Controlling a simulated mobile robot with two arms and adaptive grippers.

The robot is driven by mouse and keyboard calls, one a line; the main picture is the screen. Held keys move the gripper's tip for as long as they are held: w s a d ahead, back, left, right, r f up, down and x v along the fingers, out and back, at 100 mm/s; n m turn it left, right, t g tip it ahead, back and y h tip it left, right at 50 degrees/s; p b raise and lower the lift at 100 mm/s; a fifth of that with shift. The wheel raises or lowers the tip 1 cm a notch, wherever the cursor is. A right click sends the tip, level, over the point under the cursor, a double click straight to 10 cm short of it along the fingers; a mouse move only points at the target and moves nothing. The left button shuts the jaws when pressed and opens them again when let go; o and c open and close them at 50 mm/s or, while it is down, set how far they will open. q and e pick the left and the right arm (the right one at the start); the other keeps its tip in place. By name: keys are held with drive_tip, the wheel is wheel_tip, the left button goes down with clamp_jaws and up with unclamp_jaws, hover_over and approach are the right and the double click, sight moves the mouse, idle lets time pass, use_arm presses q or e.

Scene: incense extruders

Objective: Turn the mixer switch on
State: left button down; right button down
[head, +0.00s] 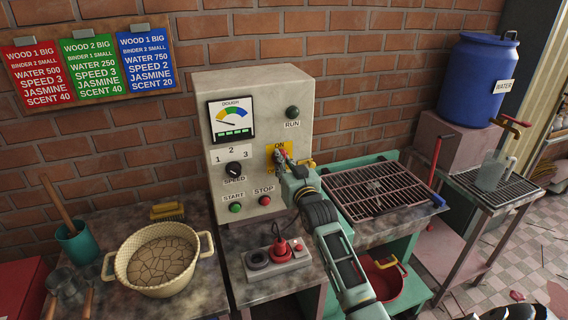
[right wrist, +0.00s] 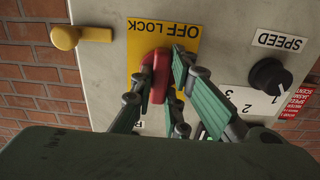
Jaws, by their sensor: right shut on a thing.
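The mixer switch is a red handle (right wrist: 157,75) on a yellow plate (right wrist: 178,40). In the right wrist view the plate's words OFF LOCK appear upside down. In the head view the yellow plate (head: 270,151), with ON at its top, sits on the front of the grey control box (head: 261,100), partly hidden by my gripper. My right gripper (right wrist: 158,86) is shut on the red handle, one finger on each side. It also shows in the head view (head: 283,160), against the plate. My left gripper is in neither view.
A SPEED knob (head: 233,168), START button (head: 235,208), STOP button (head: 265,200) and dark RUN lamp (head: 292,112) are on the box. A yellow knob (right wrist: 66,37) juts from it beside the plate. A metal rack (head: 378,190) stands at right, a basket (head: 127,268) at left.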

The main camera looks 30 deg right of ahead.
drive_tip(key=shift+f, duration=0.1)
drive_tip(key=c, duration=1.7)
unclamp_jaws()
drive_tip(key=v, duration=1.2)
